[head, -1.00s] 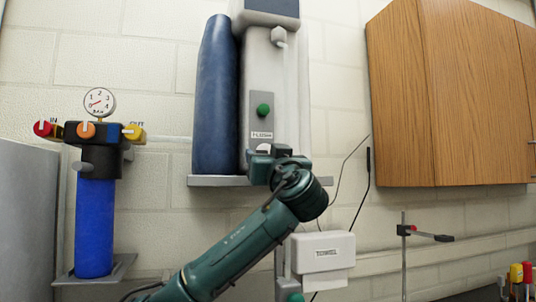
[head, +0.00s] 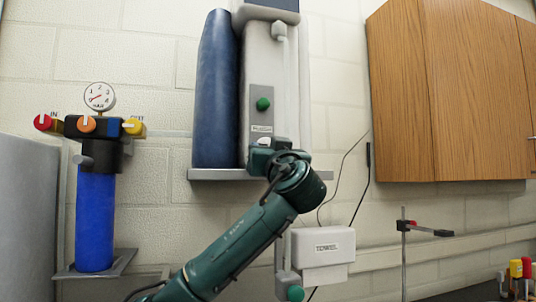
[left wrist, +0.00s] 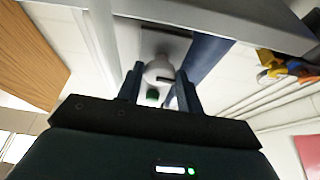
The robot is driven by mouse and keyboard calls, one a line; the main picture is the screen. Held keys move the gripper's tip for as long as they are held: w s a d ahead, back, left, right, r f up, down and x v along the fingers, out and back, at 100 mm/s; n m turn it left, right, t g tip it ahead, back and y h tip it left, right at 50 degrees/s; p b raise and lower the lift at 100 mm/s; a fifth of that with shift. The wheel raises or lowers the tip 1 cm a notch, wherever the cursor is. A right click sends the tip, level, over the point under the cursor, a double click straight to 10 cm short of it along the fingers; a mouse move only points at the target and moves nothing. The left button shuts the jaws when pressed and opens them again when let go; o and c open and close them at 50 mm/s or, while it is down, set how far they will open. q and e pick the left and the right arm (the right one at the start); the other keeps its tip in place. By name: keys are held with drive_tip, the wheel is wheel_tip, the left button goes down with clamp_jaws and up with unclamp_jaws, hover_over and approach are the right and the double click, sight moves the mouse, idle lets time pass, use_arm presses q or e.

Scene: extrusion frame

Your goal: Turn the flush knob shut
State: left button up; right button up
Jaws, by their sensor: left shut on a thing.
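The flush knob (left wrist: 158,70) is a pale round knob with a dark mark, in the left wrist view. My left gripper (left wrist: 156,88) is shut on it, with a dark finger on each side. In the head view my left gripper (head: 265,148) covers the knob, just below a small label on the grey plate (head: 257,92) of the white wall unit (head: 285,75). My right gripper is not in view.
A dark blue cylinder (head: 214,95) stands left of the unit on a grey shelf (head: 215,174). A blue filter with gauge (head: 96,215) is at the left. A towel box (head: 322,246) is below right, a wooden cabinet (head: 450,95) at the right.

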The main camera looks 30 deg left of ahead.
use_arm(q)
drive_tip(key=shift+s+a+r+m+t+h+p, duration=0.15)
drive_tip(key=shift+m+h, duration=1.25)
drive_tip(key=shift+m, duration=2.15)
drive_tip(key=shift+s+a+r+m+t+h+p, duration=0.2)
drive_tip(key=shift+m+h, duration=1.2)
drive_tip(key=shift+m, duration=2.2)
drive_tip(key=shift+s+r+m+t+h+p, duration=0.25)
drive_tip(key=shift+m+h, duration=1.15)
drive_tip(key=shift+m, duration=2.15)
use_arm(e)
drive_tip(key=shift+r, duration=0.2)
use_arm(q)
drive_tip(key=shift+w, duration=0.15)
drive_tip(key=o, duration=1)
